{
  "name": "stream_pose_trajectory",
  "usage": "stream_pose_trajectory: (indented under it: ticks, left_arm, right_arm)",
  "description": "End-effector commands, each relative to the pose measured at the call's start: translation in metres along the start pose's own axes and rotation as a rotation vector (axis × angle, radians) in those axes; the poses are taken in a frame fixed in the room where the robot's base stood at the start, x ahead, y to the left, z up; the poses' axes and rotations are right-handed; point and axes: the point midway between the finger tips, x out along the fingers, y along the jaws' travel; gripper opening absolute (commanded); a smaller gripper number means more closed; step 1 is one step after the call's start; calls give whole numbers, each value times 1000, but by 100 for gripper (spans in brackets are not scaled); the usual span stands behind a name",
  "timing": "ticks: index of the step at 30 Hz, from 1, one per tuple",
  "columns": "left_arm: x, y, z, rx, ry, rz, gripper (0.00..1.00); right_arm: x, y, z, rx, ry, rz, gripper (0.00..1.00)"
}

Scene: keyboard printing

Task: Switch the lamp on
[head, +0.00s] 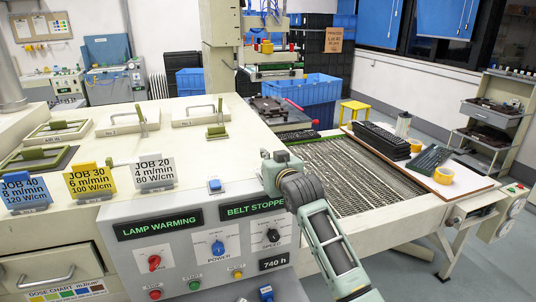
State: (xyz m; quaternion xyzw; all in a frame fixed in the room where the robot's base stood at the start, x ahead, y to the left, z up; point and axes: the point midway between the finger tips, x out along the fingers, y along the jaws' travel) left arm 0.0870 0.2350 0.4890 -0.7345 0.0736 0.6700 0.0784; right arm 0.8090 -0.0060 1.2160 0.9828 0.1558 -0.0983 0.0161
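The control panel (125,260) is on the front of the cream machine. Its left display (158,223) reads "LAMP WARMING" in green, and its right display (252,207) reads "BELT STOPPED". Below are a red knob (154,262), a blue knob (218,247) and a black knob (273,235). Red (155,294), green (194,285) and yellow (236,273) buttons sit lower. My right gripper (277,172) is at the panel's upper right edge, seen from behind, its fingers not clearly visible. My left gripper is out of view.
A mesh conveyor belt (350,178) runs right of the panel, beside a board (455,190) with keyboards and tape rolls. Job cards (90,180) stand on the machine's top at left. My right arm crosses the space before the panel's right side.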

Motion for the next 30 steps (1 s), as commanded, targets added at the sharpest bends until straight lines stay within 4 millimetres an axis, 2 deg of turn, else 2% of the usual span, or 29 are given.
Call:
stream_pose_trajectory:
  ticks: [8,11,18,19,20,30]
  left_arm:
    - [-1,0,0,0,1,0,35]
    - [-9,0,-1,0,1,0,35]
    - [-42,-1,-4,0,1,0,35]
    - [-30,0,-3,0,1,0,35]
    - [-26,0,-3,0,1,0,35]
    - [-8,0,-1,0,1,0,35]
  right_arm:
    - [0,1,-3,1,4,0,0]
    - [-2,2,-12,1,4,1,0]
    - [-6,8,-50,1,4,4,0]
    - [-9,8,-39,2,4,4,0]
    - [-13,8,-38,2,5,4,0]
    - [-62,7,-50,1,7,3,0]
